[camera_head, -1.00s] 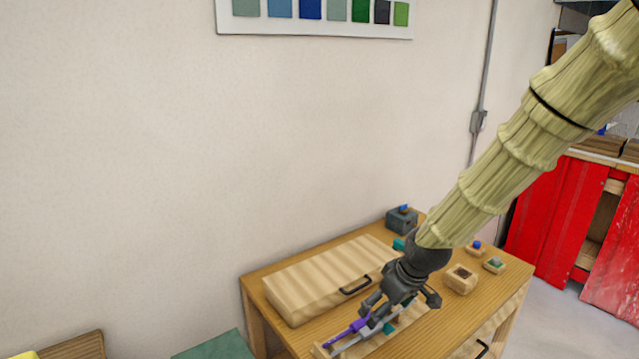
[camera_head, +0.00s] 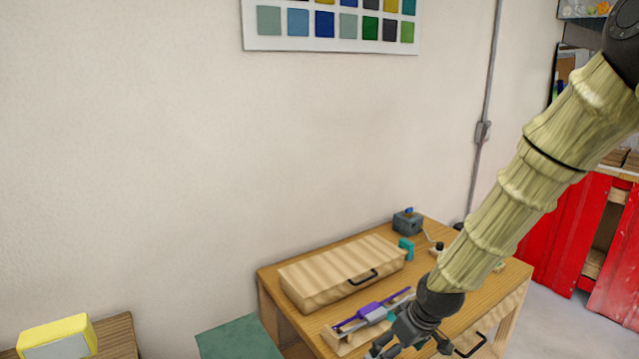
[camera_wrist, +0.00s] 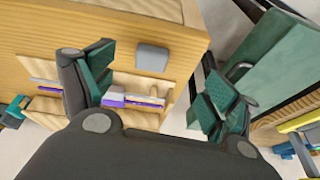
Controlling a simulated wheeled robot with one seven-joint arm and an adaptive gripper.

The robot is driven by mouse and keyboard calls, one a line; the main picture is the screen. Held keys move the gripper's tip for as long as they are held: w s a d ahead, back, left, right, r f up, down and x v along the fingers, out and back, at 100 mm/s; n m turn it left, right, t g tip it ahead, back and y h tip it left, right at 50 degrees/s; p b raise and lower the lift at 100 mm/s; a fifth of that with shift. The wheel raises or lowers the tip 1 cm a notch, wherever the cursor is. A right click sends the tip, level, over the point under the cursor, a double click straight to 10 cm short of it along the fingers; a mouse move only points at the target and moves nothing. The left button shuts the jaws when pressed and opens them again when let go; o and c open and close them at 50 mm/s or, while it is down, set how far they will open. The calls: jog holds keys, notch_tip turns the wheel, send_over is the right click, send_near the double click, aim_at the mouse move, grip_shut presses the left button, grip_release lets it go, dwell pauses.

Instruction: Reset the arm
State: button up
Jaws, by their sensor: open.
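My gripper (camera_head: 395,340) is dark grey and open, at the front edge of the wooden table (camera_head: 430,262), low in the head view. In the wrist view my gripper (camera_wrist: 160,85) has its two green-padded fingers spread wide with nothing between them. A light wooden rack (camera_head: 341,343) with a purple rod piece (camera_head: 350,324) and grey parts lies just beyond the gripper. The purple piece also shows in the wrist view (camera_wrist: 113,99), near the left finger. My arm hides part of the table's right side.
A wooden case (camera_head: 335,268) with a black handle lies on the table. A grey box (camera_head: 407,223) and a teal block (camera_head: 406,247) stand behind. A green surface (camera_head: 240,340) and a yellow box (camera_head: 58,338) are at lower left. Red cabinets (camera_head: 555,230) stand right.

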jog(key=s+d+f+m+g+h, duration=0.15)
jog(key=s+f+m, duration=0.25)
jog(key=s+f, duration=1.55)
jog(key=s+d+f+m+g, duration=0.1)
jog(key=s+f, duration=0.4)
jog(key=s, duration=0.3)
jog(key=s+d+f+m, duration=0.1)
jog(key=s+d+f, duration=0.1)
jog(key=s+f, duration=0.3)
jog(key=shift+s+d+f+g+h, duration=0.15)
jog(key=shift+s+d+g+h, duration=0.2)
jog(key=shift+s, duration=1.2)
jog(key=shift+a, duration=0.1)
